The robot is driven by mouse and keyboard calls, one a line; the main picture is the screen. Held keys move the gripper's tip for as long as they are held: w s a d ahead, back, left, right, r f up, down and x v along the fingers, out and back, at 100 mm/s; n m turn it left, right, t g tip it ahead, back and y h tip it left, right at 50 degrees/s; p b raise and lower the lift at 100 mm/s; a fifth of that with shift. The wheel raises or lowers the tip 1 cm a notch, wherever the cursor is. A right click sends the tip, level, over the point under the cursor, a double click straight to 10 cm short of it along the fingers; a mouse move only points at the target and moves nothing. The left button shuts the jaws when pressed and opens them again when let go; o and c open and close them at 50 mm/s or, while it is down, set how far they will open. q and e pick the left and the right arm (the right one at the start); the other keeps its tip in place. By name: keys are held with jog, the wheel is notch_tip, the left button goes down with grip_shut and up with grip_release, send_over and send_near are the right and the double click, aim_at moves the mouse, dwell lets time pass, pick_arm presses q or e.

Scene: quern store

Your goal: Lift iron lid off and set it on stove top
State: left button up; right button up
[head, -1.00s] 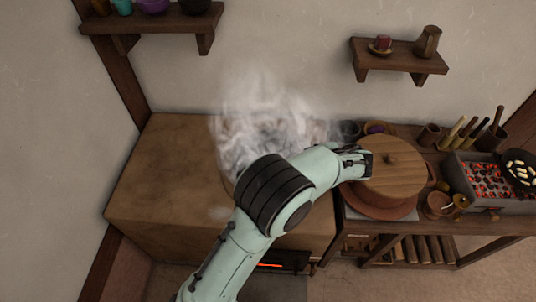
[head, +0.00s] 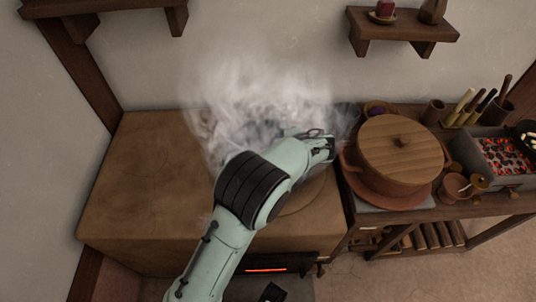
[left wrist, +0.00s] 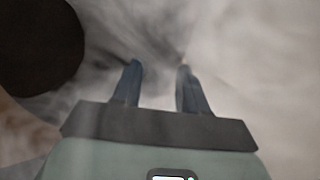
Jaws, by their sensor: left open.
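The brown stove top (head: 135,190) fills the left middle of the head view, with thick steam over its back right part. I cannot make out the iron lid there; steam and my left arm cover that area. A curved round edge (head: 312,196) shows on the stove top to the right of my arm. My left gripper (head: 331,146) is above the stove's right side, at the steam's edge. In the left wrist view its two fingers (left wrist: 158,85) are apart with only steam seen between them. A dark round thing (left wrist: 42,45) shows at upper left there, its identity unclear. My right gripper is not in view.
A clay pot with a wooden lid (head: 385,150) stands on the side table close right of my left gripper. A brazier with glowing coals (head: 505,155) and small cups are further right. The stove top's left part is clear. A wall shelf (head: 400,38) hangs above.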

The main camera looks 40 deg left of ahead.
aim_at(269, 143)
pick_arm(q)
jog(key=shift+x, duration=1)
jog(key=shift+s+b+x, duration=0.2)
jog(key=shift+b+x, duration=0.1)
jog(key=shift+x, duration=1.05)
jog(key=shift+s+b+x, duration=0.2)
jog(key=shift+b+x, duration=0.1)
jog(key=shift+x, duration=1.1)
jog(key=shift+d+f, duration=0.1)
jog(key=shift+f, duration=0.05)
grip_shut()
jog(key=shift+w+r, duration=0.1)
jog(key=shift+r, duration=0.1)
